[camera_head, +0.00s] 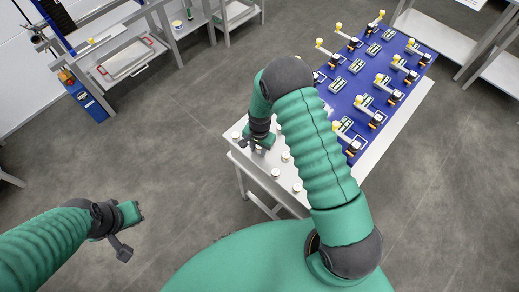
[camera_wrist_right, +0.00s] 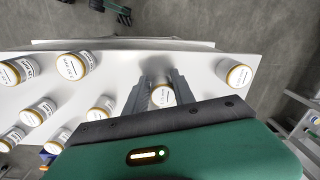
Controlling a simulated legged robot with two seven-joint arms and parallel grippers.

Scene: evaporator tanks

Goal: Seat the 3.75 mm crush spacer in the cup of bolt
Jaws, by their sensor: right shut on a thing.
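My right gripper (camera_head: 252,146) is low over the near left end of the white table top. In the right wrist view its two grey fingers (camera_wrist_right: 161,88) are shut on a small white cylinder (camera_wrist_right: 160,97) with a gold rim and a label too small to read. The fingers hide its sides; I cannot tell whether it touches the table. Several like cylinders stand around it, one to the right (camera_wrist_right: 234,74). I cannot tell which is the 3.75 mm crush spacer, and I cannot make out the bolt cup. My left gripper (camera_head: 137,212) hangs over bare floor, its jaws unclear.
A blue mat (camera_head: 349,98) on the same white table (camera_head: 402,125) carries several yellow-topped fixtures (camera_head: 376,112). My right arm covers part of the table. A workbench (camera_head: 118,60) stands at the back left, grey shelves (camera_head: 440,38) at the right. Open floor lies left of the table.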

